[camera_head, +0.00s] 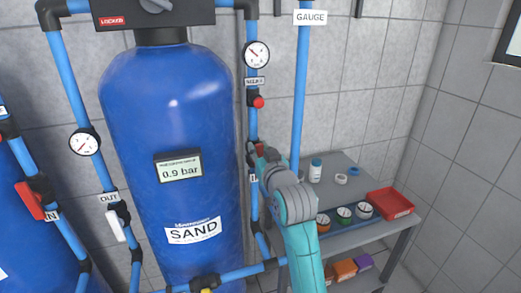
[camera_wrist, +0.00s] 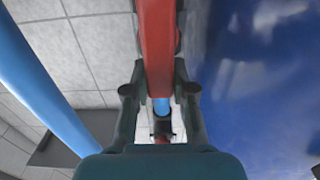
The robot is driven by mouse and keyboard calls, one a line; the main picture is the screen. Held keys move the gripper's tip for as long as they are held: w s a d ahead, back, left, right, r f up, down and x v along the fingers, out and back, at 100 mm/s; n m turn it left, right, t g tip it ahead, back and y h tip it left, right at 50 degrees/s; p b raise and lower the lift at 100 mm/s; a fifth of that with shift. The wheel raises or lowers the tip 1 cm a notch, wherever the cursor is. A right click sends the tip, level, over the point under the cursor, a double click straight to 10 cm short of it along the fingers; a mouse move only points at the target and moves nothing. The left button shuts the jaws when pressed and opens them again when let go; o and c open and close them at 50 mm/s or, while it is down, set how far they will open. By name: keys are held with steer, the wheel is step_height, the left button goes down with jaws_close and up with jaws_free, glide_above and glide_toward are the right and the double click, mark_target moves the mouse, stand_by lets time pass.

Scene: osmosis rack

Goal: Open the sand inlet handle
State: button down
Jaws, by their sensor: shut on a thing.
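The red sand inlet handle (camera_wrist: 158,45) runs from the top of the wrist view down between my fingers. My gripper (camera_wrist: 158,92) is shut on it, with one dark finger on each side. In the head view my gripper (camera_head: 257,158) is at the blue pipe right of the large blue SAND tank (camera_head: 165,115). There it hides most of the handle and part of a white label (camera_head: 253,178). The handle's angle to the pipe is hard to tell in the head view.
A red knob (camera_head: 258,102) and a gauge (camera_head: 256,54) sit higher on the same pipe. A vertical blue pipe (camera_head: 299,90) stands close on the right. A grey table (camera_head: 345,165) with a red tray (camera_head: 390,204) and small containers stands right of my arm.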

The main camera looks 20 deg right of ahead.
stand_by(0.4)
steer(key=c, duration=0.9)
jaws_free()
steer(key=shift+c, duration=0.2)
steer(key=s, duration=1.2)
